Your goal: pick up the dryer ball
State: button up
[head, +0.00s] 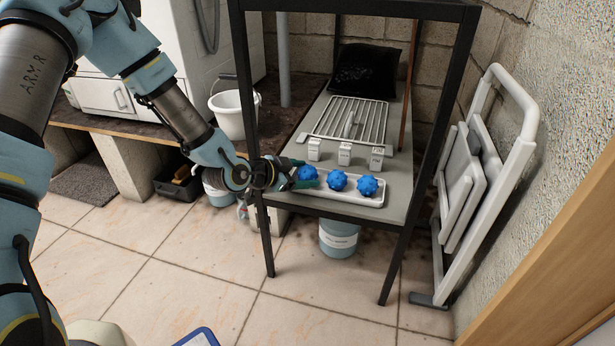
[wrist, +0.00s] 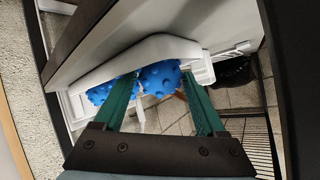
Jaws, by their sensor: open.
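Three blue knobbly dryer balls stand in a row in a white tray (head: 350,197) on the grey shelf: the left one (head: 307,172), the middle one (head: 337,180) and the right one (head: 367,186). My gripper (head: 309,175) is open at the left ball, its green fingers on either side of it. In the wrist view, one ball (wrist: 160,78) shows between the tips of my gripper (wrist: 160,76). Another ball (wrist: 98,94) is beyond the left finger, partly hidden by it. I cannot tell whether the fingers touch the ball.
Three small white labelled boxes (head: 345,154) stand behind the tray, with a white wire rack (head: 350,119) and a black bag (head: 366,70) further back. Black frame posts (head: 398,240) stand at the shelf's corners. A folded white step stool (head: 490,180) leans at the right.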

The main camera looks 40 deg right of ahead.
jog(key=c, duration=1)
